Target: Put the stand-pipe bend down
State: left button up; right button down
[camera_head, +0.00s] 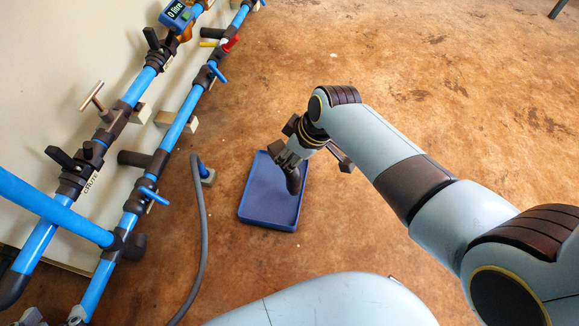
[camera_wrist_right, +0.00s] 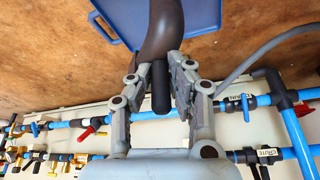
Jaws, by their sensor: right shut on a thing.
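My right gripper (camera_head: 287,160) is over the upper part of the blue tray (camera_head: 257,208). It is shut on the dark grey stand-pipe bend (camera_head: 294,182), whose lower end points down toward the tray in the head view. In the right wrist view the bend (camera_wrist_right: 163,30) runs up from between the two fingers (camera_wrist_right: 160,75), with the tray (camera_wrist_right: 204,14) behind it. I cannot tell whether the bend touches the tray. The tray floor that shows is empty. My left gripper is not in view.
Blue pipes with dark fittings and valves (camera_head: 175,130) run along a pale panel on the left. A grey hose (camera_head: 203,235) curves over the floor between pipes and tray.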

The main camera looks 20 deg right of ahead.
jog(key=shift+f+b, duration=0.4)
jog(key=shift+f, duration=0.2)
jog(key=shift+s+f+b, duration=0.1)
jog(key=shift+f+b, duration=0.25)
jog(key=shift+f, duration=0.3)
jog(key=shift+f+b, duration=0.7)
jog(key=shift+b, duration=0.05)
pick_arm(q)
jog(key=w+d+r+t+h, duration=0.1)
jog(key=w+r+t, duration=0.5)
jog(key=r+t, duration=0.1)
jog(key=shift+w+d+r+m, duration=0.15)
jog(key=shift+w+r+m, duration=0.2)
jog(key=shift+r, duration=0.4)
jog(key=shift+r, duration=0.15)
pick_arm(e)
jog(key=shift+f, duration=0.15)
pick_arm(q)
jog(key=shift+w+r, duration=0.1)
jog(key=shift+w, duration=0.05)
pick_arm(e)
jog(key=c, duration=1.2)
grip_release()
jog(key=shift+c, duration=0.2)
